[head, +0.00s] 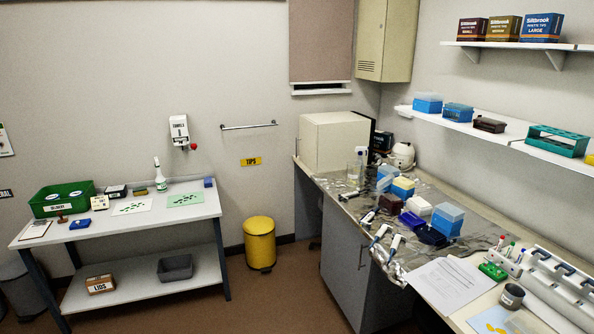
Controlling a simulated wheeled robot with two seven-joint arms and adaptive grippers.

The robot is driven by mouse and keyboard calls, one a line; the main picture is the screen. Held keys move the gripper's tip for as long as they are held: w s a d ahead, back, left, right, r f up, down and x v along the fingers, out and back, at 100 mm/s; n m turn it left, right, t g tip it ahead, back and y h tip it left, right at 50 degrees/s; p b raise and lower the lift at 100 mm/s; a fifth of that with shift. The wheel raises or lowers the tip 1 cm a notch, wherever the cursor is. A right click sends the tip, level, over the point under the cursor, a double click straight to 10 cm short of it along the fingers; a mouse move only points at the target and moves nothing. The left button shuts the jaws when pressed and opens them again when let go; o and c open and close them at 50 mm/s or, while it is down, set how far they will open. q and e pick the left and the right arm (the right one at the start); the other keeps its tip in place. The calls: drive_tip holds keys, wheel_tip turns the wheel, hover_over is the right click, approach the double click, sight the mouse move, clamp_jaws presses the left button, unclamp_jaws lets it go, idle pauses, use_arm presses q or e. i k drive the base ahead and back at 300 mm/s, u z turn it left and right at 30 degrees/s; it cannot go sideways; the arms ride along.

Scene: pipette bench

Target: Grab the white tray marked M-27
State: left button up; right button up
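I cannot read the mark M-27 on anything in the head view, so I cannot tell which thing is the white tray. A small off-white block with dark marks (100,202) sits on the left table beside the green bin. A whitish box (418,205) sits among the coloured tip boxes on the right bench. Any writing on these is too small to read. Neither of my grippers is in view.
The left table (160,205) has a lower shelf holding a grey bin (175,267) and a LIDS box (100,284). A yellow bin (259,243) stands on the floor between table and bench. Pipettes (378,235) and a paper sheet (446,283) lie on the cluttered bench.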

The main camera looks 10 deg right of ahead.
sight(421, 203)
drive_tip(key=z, duration=0.15)
drive_tip(key=i, duration=2)
drive_tip(key=z, duration=0.2)
